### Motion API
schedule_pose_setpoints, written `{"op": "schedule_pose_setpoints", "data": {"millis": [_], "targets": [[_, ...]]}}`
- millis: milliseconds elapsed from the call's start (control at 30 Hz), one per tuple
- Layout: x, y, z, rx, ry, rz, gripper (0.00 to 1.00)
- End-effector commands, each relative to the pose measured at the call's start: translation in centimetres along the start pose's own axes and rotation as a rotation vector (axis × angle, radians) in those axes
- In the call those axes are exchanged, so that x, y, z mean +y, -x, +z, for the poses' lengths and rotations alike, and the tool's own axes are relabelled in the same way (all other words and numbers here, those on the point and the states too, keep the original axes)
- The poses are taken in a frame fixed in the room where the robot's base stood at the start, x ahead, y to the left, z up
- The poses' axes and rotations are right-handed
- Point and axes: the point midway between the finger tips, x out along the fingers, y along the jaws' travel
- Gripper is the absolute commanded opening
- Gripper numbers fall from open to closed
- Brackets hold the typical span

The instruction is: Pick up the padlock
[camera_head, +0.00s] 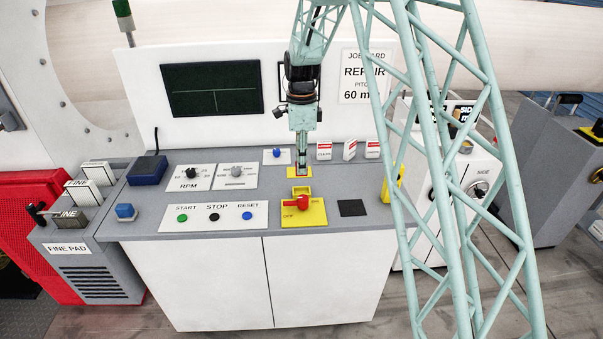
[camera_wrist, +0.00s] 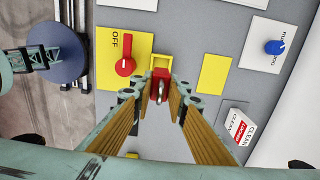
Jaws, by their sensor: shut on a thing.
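The padlock (camera_wrist: 160,75) appears as a small, mostly red body with a grey part, between my fingertips in the wrist view. My gripper (camera_wrist: 160,92) is shut on it. In the head view my gripper (camera_head: 302,170) points down over the console, and the fingers largely hide the padlock. A yellow bracket (camera_head: 301,190) stands just in front of the fingertips, and it shows beside the padlock in the wrist view (camera_wrist: 162,61). I cannot tell whether padlock and bracket touch.
A red rotary switch (camera_head: 301,202) on a yellow plate marked OFF (camera_head: 312,220) is in front of the bracket. Buttons (camera_head: 214,217) and dials (camera_head: 191,172) lie to the left.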

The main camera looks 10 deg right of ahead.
Motion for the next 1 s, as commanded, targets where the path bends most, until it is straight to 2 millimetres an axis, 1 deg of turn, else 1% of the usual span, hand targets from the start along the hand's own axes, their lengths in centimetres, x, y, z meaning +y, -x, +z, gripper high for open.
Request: {"op": "schedule_pose_setpoints", "data": {"millis": [100, 267, 800, 1000], "targets": [[-0.08, 0.90, 0.01, 0.000, 0.000, -0.002, 0.02], [-0.04, 1.34, 0.01, 0.000, 0.000, -0.001, 0.02], [-0.03, 1.31, 0.00, 0.000, 0.000, -0.001, 0.02], [0.40, 1.16, -0.04, 0.000, 0.002, 0.000, 0.02]]}}
